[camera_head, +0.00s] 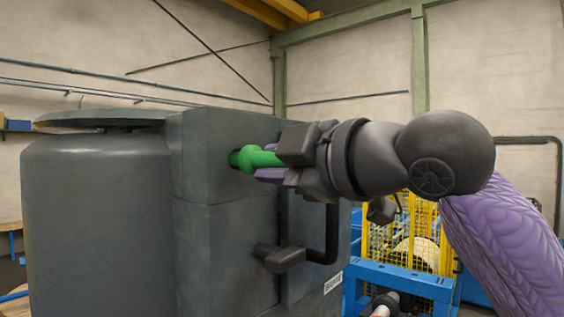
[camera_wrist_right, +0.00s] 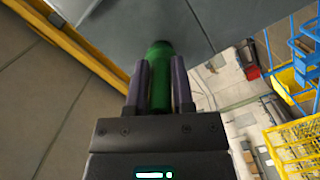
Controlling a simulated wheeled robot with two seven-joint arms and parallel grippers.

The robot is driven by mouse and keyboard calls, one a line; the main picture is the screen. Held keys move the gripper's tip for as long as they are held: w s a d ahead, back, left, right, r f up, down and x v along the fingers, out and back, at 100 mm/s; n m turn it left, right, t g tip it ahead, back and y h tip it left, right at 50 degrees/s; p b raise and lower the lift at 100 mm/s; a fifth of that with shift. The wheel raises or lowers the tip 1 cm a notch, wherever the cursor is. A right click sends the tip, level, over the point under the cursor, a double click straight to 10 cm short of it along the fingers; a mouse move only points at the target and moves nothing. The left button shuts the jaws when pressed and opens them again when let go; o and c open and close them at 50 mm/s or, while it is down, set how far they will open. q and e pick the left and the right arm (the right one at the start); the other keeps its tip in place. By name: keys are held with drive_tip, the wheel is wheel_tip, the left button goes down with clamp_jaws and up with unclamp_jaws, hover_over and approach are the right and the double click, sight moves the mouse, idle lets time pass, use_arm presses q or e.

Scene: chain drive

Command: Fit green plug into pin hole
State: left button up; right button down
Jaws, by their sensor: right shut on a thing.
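The green plug (camera_head: 258,157) is a short round green piece at the grey block face (camera_head: 222,168) in the head view. My right gripper (camera_head: 268,161) is shut on it, with purple fingers on its sides. The plug's far end meets a dark round opening (camera_head: 235,159) in the block; how deep it sits cannot be told. In the right wrist view the plug (camera_wrist_right: 159,62) stands between the two fingers (camera_wrist_right: 159,85), its tip against the grey surface (camera_wrist_right: 150,20). My left gripper is not in view.
A large grey cylindrical tank (camera_head: 95,225) stands left of the block. A dark bent handle (camera_head: 300,256) sticks out below my right gripper. A yellow mesh cage (camera_head: 405,240) and blue frame (camera_head: 395,280) stand behind at the right.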

drive_tip(key=shift+x, duration=0.95)
drive_tip(key=shift+c, duration=2)
unclamp_jaws()
drive_tip(key=shift+s+a+r, duration=0.1)
drive_tip(key=shift+a, duration=0.05)
drive_tip(key=b+v, duration=0.2)
drive_tip(key=v, duration=0.1)
drive_tip(key=shift+f, duration=0.35)
drive_tip(key=b+v, duration=0.3)
drive_tip(key=v, duration=0.4)
drive_tip(key=shift+r, duration=0.35)
